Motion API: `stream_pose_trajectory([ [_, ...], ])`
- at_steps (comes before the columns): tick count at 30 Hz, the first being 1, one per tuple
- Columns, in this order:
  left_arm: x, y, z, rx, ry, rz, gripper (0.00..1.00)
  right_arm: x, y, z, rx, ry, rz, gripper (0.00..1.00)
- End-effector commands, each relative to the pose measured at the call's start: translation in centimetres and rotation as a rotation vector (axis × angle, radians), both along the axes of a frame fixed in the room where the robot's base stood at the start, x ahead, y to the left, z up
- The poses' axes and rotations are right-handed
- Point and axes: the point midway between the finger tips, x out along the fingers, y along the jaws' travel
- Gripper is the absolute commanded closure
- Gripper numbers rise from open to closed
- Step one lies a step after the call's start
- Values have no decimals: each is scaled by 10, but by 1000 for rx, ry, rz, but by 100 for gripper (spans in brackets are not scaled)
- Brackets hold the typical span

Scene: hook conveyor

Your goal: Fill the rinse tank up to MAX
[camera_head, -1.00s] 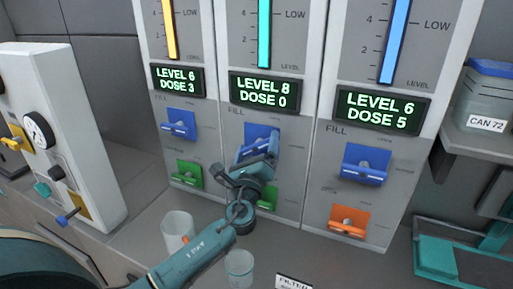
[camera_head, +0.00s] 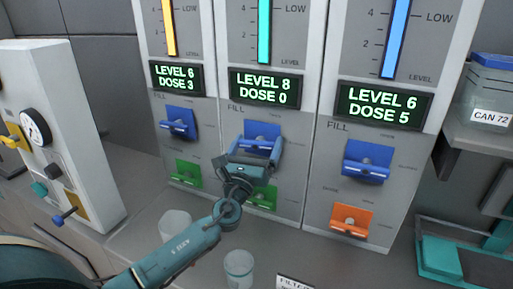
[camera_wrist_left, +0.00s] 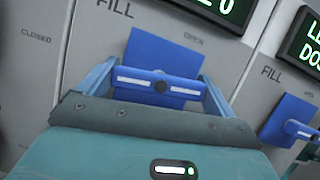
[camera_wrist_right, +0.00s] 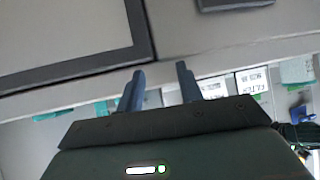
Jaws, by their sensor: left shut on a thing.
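Three dosing panels stand side by side, each with a blue FILL lever and a lower lever. The middle panel's display (camera_head: 265,87) reads LEVEL 8, DOSE 0, beside a teal level bar (camera_head: 264,32). My left gripper (camera_head: 249,158) is shut on the middle blue FILL lever (camera_head: 262,133). In the left wrist view that lever (camera_wrist_left: 160,84) sits between the two fingers. Its green lower lever (camera_head: 263,196) is partly behind my arm. I cannot read which panel is the rinse tank. No MAX mark is in view. My right gripper (camera_wrist_right: 160,83) is open and empty.
The left display (camera_head: 178,78) reads LEVEL 6, DOSE 3; the right display (camera_head: 384,104) reads LEVEL 6, DOSE 5. Two clear cups stand on the counter, one (camera_head: 239,268) just right of my left arm. A gauge box (camera_head: 70,150) stands left; a CAN 72 container (camera_head: 488,95) sits right.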

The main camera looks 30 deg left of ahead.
Motion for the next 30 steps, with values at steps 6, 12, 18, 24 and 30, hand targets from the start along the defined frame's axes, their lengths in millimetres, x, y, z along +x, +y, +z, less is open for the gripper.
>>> stream_pose_trajectory([
  [6, 0, 0, -1, 78, 6, 0, 32, 0, 2, 0, 4, -4, 4, 64],
  [12, 0, 0, -1, 101, 9, -1, 32, 0, 3, -1, 5, -4, 6, 64],
  [18, 0, 0, -1, 101, 9, -1, 32, 0, 3, -1, 6, -4, 5, 64],
  [24, 0, 0, -1, 99, 9, 0, 3, 0, 4, -1, 8, -3, 2, 64],
  [30, 0, 0, -1, 98, 8, -1, 0, 0, 3, -1, 8, -2, 1, 64],
])
